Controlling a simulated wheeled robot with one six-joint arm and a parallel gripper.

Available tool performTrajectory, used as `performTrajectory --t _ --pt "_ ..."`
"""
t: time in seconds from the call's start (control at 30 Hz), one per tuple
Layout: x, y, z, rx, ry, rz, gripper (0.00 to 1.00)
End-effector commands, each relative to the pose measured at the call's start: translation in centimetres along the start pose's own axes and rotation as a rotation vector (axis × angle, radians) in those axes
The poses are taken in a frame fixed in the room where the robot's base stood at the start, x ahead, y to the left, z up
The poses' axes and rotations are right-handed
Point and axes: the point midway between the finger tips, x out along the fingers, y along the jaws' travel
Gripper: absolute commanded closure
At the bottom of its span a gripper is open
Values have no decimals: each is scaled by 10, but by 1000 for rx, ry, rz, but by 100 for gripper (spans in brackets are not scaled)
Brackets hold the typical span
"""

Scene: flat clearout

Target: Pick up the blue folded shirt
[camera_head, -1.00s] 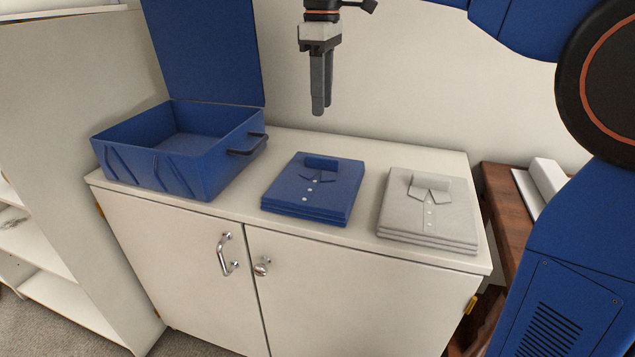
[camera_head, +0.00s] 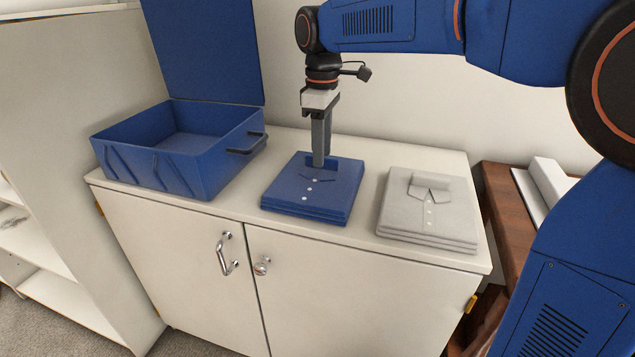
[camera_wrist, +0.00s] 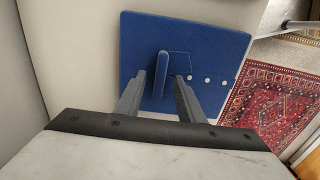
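The blue folded shirt (camera_head: 312,190) lies flat on the white cabinet top, with a raised collar at its back edge and white buttons down its front. My gripper (camera_head: 321,163) points straight down at that collar. In the wrist view, the open fingers of my gripper (camera_wrist: 160,76) stand on either side of the raised collar of the blue folded shirt (camera_wrist: 215,45), with a small gap on each side. Part of the collar is hidden behind the fingers in the head view.
A grey-white folded shirt (camera_head: 428,213) lies to the right on the cabinet (camera_head: 345,285). An open blue case (camera_head: 180,165) with its lid up stands to the left. A wall is close behind. A wooden table (camera_head: 500,210) stands at the right.

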Motion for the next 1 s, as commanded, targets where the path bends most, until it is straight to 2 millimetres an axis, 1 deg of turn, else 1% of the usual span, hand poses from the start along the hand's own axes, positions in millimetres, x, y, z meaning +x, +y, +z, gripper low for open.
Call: performTrajectory --t 0.1,0.33,0.37,0.4,0.5,0.87,0.97,1.0 --pt "8 0 0 0 0 0 65" --pt "8 0 0 0 0 0 65" --pt "8 0 0 0 0 0 70" --pt "8 0 0 0 0 0 79" --pt "8 0 0 0 0 0 100" --pt "7 0 0 0 1 1 100" --pt "0 0 0 0 2 2 100" --pt "-5 0 0 0 2 2 100"
